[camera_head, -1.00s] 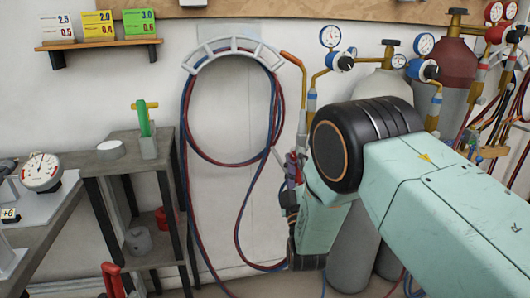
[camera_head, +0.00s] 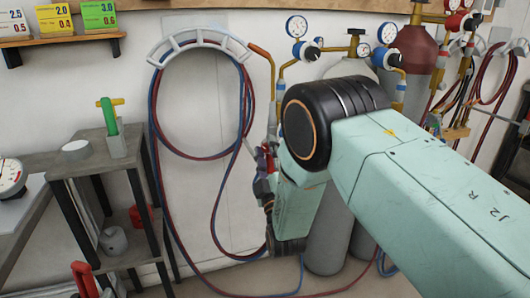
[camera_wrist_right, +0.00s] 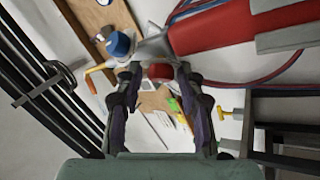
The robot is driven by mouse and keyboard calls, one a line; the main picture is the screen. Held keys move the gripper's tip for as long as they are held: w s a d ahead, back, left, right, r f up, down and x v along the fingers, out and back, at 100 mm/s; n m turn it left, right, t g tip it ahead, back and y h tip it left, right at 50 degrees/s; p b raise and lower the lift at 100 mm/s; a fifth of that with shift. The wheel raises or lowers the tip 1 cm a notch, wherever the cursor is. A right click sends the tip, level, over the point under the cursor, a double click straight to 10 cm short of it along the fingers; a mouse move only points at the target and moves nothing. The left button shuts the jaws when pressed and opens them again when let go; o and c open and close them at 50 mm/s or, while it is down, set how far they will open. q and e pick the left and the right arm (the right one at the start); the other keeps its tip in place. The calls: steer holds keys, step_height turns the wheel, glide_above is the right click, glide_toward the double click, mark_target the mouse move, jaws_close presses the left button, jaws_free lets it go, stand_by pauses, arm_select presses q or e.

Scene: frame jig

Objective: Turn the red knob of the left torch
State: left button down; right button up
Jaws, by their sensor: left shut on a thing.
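In the right wrist view a torch lies across the top, with a thick red handle (camera_wrist_right: 215,28), a grey body (camera_wrist_right: 153,46), a blue knob (camera_wrist_right: 119,44) and a red knob (camera_wrist_right: 160,71). My right gripper (camera_wrist_right: 159,74) is open, one dark finger on each side of the red knob, with gaps visible. I cannot tell whether the knob is fully between the fingertips. In the head view the torch's copper tip (camera_head: 260,50) stands upright, and its lower part is mostly hidden by my right arm and gripper (camera_head: 264,165). I cannot make out my left gripper.
Gas cylinders with gauges (camera_head: 297,26) stand behind my right arm. Red and blue hoses (camera_head: 154,125) hang from a wall hanger (camera_head: 200,40). A dark stand (camera_head: 95,160) holds a green tool (camera_head: 108,115). There is free room between stand and arm.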

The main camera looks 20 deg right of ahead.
steer(key=shift+o, duration=0.3)
steer(key=shift+f, duration=0.1)
steer(key=shift+s+f, duration=0.15)
steer(key=shift+s, duration=0.1)
steer(key=v, duration=0.6)
steer(key=shift+s+f, duration=0.15)
steer(key=shift+s, duration=0.25)
steer(key=shift+a, duration=0.1)
